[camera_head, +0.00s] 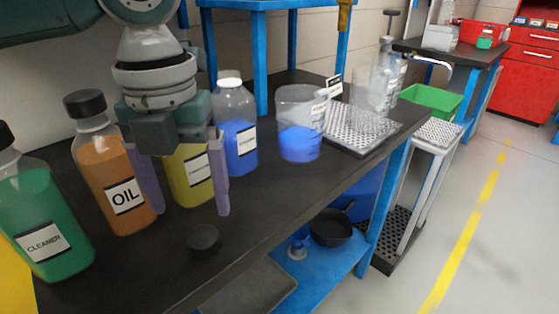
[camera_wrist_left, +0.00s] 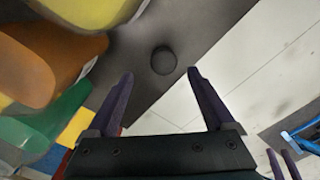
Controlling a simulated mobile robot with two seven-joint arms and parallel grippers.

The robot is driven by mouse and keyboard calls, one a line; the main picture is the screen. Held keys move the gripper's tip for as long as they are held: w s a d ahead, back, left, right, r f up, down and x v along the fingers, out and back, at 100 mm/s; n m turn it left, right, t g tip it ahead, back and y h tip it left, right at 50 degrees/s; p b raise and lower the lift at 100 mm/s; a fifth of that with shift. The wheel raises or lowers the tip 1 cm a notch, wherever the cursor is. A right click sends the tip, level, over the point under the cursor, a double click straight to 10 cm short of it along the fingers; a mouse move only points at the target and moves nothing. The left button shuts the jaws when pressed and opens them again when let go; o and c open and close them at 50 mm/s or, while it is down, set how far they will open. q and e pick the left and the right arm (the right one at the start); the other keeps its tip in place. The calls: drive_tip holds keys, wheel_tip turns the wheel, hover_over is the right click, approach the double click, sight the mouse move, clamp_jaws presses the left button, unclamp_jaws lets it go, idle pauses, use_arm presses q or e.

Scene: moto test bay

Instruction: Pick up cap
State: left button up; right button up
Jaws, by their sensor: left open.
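A small round black cap (camera_head: 204,240) lies on the dark bench top near its front edge, below the bottles. In the left wrist view the cap (camera_wrist_left: 164,60) lies beyond the fingertips, roughly between them and slightly apart from both. My left gripper (camera_head: 186,203) is open and empty, with its two purple fingers pointing down above the bench. It stands in front of the yellow bottle (camera_head: 190,178) and partly hides it. The left gripper (camera_wrist_left: 160,76) also shows open in the wrist view.
An orange OIL bottle (camera_head: 117,175), a green CLEANER bottle (camera_head: 45,225) and a blue bottle (camera_head: 236,137) stand close to the gripper. A beaker with blue liquid (camera_head: 299,140) and a perforated tray (camera_head: 375,140) are farther right. The bench top (camera_head: 255,205) right of the cap is clear.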

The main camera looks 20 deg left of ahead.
sight(201, 235)
use_arm(q)
drive_tip(key=f, duration=0.5)
drive_tip(key=shift+d+f+b, duration=0.3)
drive_tip(key=shift+b, duration=0.1)
clamp_jaws()
drive_tip(key=shift+r, duration=0.15)
idle(0.3)
